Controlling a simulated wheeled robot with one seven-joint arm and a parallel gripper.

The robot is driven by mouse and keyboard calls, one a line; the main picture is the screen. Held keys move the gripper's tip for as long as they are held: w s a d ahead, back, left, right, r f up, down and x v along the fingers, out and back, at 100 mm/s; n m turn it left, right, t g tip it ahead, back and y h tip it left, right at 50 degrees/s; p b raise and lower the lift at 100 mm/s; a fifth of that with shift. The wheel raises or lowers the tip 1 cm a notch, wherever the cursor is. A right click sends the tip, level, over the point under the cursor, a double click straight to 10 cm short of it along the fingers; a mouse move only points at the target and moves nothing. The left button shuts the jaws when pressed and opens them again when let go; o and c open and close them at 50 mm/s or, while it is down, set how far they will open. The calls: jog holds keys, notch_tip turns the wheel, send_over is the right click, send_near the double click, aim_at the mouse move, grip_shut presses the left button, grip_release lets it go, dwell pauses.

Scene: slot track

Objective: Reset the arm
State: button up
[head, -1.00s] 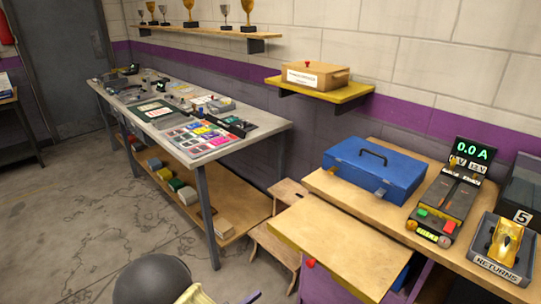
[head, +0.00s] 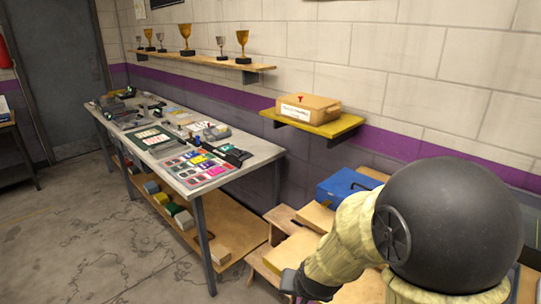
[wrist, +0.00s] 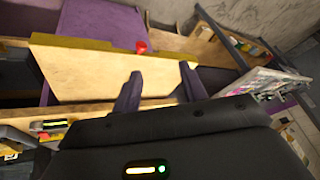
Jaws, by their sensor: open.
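My arm rises across the lower right of the head view. The end of my gripper (head: 305,287) shows there only in part, low in the frame. In the wrist view my gripper (wrist: 157,88) has its two dark fingers spread apart with nothing between them. Behind the fingers is the pale wooden board (wrist: 85,72) with a yellow edge; I cannot tell the distance between them.
A blue case (head: 343,186) is partly hidden behind my arm. A cardboard box (head: 308,106) sits on a yellow-edged wall shelf (head: 335,127). A long grey table (head: 228,170) with many small items stands at the left. Floor (head: 75,225) in front of it is clear.

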jog(key=s+d+r+n+g+h+p, duration=0.1)
jog(key=s+d+r+n+g, duration=0.1)
jog(key=s+d, duration=0.6)
notch_tip(320, 180, up, 2)
jog(key=shift+s+d+r+g, duration=0.1)
jog(key=shift+s+d+g, duration=0.05)
jog(key=shift+s+g, duration=0.4)
dwell(0.5)
jog(key=shift+c, duration=0.7)
